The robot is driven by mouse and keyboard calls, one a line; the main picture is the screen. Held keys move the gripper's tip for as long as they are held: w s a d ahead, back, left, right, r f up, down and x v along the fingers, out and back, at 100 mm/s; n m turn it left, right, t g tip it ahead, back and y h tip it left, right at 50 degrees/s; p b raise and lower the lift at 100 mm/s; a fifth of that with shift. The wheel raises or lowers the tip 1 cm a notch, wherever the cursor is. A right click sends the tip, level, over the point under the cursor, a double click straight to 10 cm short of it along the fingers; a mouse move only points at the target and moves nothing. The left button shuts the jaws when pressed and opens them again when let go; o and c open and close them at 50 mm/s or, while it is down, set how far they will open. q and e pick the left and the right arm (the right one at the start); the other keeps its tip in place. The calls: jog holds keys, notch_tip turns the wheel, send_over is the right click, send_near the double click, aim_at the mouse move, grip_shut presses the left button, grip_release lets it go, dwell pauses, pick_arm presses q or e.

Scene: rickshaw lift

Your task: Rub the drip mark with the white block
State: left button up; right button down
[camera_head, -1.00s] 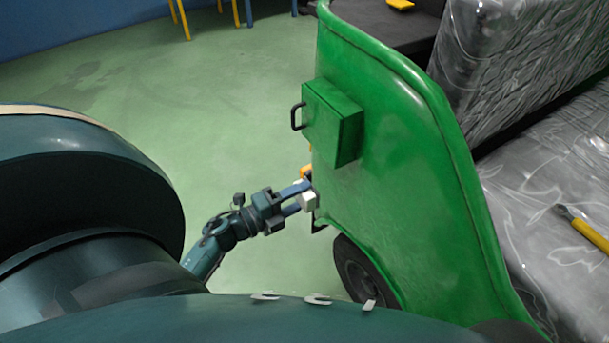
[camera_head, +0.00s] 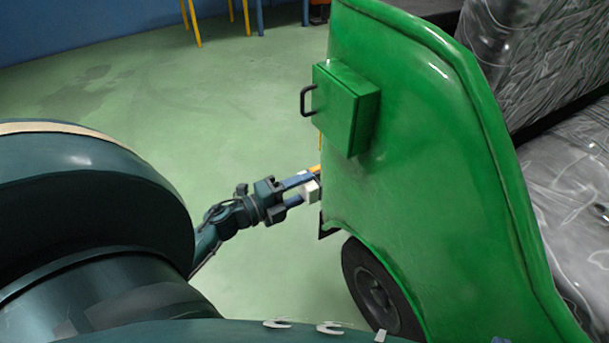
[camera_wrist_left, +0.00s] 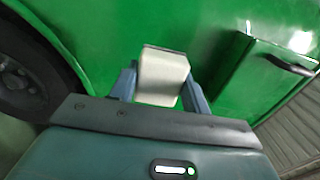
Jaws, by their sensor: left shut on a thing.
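My left gripper (camera_head: 306,186) is shut on the white block (camera_head: 312,193), with its fingers pointing at the left part of the green rickshaw panel (camera_head: 420,190). In the left wrist view the block (camera_wrist_left: 162,78) sits between the two blue fingers, its far end at or very close to the green surface (camera_wrist_left: 110,40). I cannot tell for sure whether it touches. A thin dark line shows along the block's far edge. I cannot make out the drip mark; the block or gripper may hide it. My right gripper is not in view.
A green box (camera_head: 345,108) with a dark handle (camera_head: 307,100) sticks out of the panel above my gripper. A black wheel (camera_head: 378,288) is below. Clear plastic covers the seat (camera_head: 575,190) at right. Green floor (camera_head: 230,110) to the left is free.

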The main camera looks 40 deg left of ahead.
aim_at(344, 171)
pick_arm(q)
jog(key=shift+w+d, duration=0.1)
jog(key=shift+w, duration=0.35)
jog(key=shift+b+x, duration=0.3)
jog(key=shift+x, duration=2.25)
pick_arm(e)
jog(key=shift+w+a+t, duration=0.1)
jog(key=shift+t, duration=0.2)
pick_arm(q)
jog(key=shift+x, duration=1.05)
jog(key=shift+d, duration=0.1)
